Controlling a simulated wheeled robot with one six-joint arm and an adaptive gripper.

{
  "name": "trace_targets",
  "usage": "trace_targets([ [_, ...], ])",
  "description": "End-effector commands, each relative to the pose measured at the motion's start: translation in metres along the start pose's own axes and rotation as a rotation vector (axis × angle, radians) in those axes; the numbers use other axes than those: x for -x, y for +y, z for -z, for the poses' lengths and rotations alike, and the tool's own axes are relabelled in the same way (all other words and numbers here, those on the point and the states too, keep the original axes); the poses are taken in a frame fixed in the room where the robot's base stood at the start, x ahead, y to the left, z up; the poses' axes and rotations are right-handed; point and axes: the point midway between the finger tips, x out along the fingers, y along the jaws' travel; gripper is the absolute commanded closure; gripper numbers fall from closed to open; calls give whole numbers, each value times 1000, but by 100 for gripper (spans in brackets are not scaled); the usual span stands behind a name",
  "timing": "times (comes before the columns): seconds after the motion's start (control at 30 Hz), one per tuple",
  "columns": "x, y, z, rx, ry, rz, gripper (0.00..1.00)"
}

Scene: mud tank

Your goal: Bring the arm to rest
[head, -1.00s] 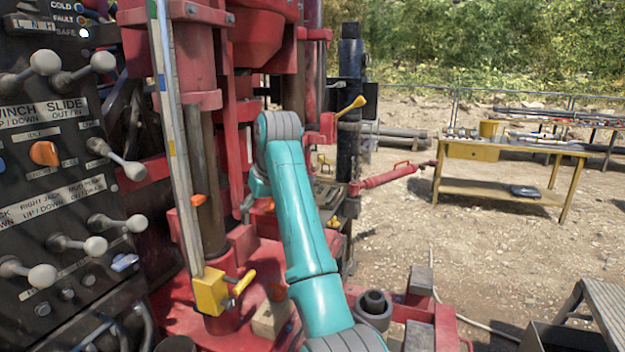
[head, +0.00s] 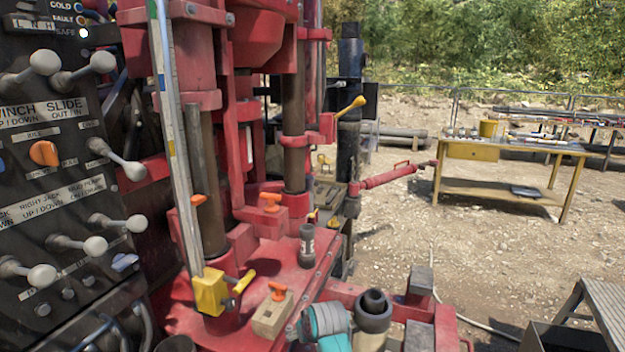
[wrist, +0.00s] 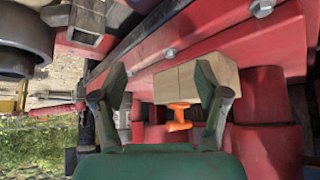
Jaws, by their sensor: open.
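My gripper (wrist: 160,80) is open in the wrist view, its two dark fingers spread with nothing held between them. Beyond the fingers, a pale wooden block (wrist: 168,84) with an orange handle shows against the red rig deck; it looks apart from the fingers, though the right finger overlaps it in the picture. In the head view, part of my teal arm (head: 325,322) shows low at the bottom centre, close to the deck edge. My gripper is not visible there.
The red rig deck (head: 285,262) carries the wooden block (head: 268,318) and a dark cylinder (head: 307,246). A lever panel (head: 60,215) stands at left. A dark round fitting (head: 373,310) sits beside my arm. A yellow table (head: 475,151) stands farther off on open gravel.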

Motion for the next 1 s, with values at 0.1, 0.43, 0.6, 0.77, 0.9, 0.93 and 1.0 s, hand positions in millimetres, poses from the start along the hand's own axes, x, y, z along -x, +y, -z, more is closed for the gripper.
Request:
trace_targets([
  [0.1, -15, 8, -54, -21, 30, -18, 27],
  [0.43, -22, 24, -184, -72, 131, -71, 27],
  [0.6, -8, 28, -248, -94, 183, -100, 27],
  [0.77, 14, 29, -303, -113, 231, -126, 27],
  [0.9, 40, 27, -348, -129, 274, -148, 27],
  [0.93, 46, 26, -357, -132, 283, -153, 27],
  [1.0, 62, 24, -377, -140, 304, -164, 27],
])
